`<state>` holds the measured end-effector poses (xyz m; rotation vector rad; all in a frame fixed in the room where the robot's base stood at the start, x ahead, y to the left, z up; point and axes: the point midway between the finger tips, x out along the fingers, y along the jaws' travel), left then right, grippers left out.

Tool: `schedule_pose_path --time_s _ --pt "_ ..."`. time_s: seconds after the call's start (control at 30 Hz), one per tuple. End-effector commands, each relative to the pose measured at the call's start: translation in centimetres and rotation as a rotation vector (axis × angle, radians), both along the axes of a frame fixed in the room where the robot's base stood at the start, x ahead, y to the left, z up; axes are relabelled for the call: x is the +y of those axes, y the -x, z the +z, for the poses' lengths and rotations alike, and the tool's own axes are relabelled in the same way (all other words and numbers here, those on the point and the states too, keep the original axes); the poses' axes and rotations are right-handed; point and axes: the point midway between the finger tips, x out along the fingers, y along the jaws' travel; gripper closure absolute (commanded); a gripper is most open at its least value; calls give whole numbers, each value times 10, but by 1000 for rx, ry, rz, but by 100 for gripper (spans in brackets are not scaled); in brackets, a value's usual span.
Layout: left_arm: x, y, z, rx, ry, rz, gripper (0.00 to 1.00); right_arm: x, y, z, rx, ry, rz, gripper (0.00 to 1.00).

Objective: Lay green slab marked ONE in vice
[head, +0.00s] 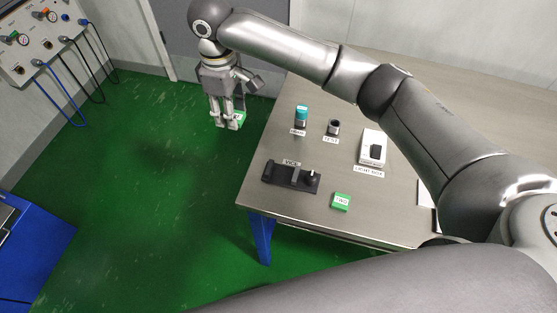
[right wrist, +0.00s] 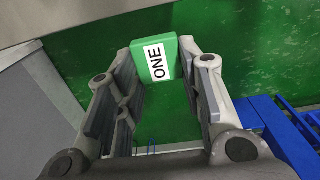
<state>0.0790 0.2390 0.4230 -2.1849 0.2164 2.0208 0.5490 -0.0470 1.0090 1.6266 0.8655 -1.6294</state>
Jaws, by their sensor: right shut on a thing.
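My right gripper (head: 228,122) hangs past the table's left edge, over the green floor, and is shut on a green slab (head: 239,117). In the right wrist view the green slab (right wrist: 137,52) is between the fingertips of the right gripper (right wrist: 168,72), and its white label reads ONE. The black vice (head: 282,175), with a VICE label, lies on the table near its front left corner, apart from the gripper and slab. My left gripper is not in view.
The steel table (head: 400,215) also holds a second green slab (head: 341,201), its label too small to read surely, a teal-topped cylinder (head: 301,115), a dark cup (head: 333,127) and a white box with a black part (head: 373,146). A wall panel (head: 40,40) with cables is at far left.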

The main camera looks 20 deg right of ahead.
Motion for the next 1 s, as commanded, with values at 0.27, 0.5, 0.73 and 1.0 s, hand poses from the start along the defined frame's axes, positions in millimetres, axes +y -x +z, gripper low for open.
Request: schedule_pose_path --time_s 0.27,0.5,0.73,1.0 --pt "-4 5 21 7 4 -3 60 -42 42 -23 2 2 -3 84" --pt "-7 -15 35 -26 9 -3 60 -71 72 -63 4 2 -5 84" --pt "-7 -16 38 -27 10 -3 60 -80 83 -83 1 -1 -4 84" --pt "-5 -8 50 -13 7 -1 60 -86 88 -115 1 2 -5 84"
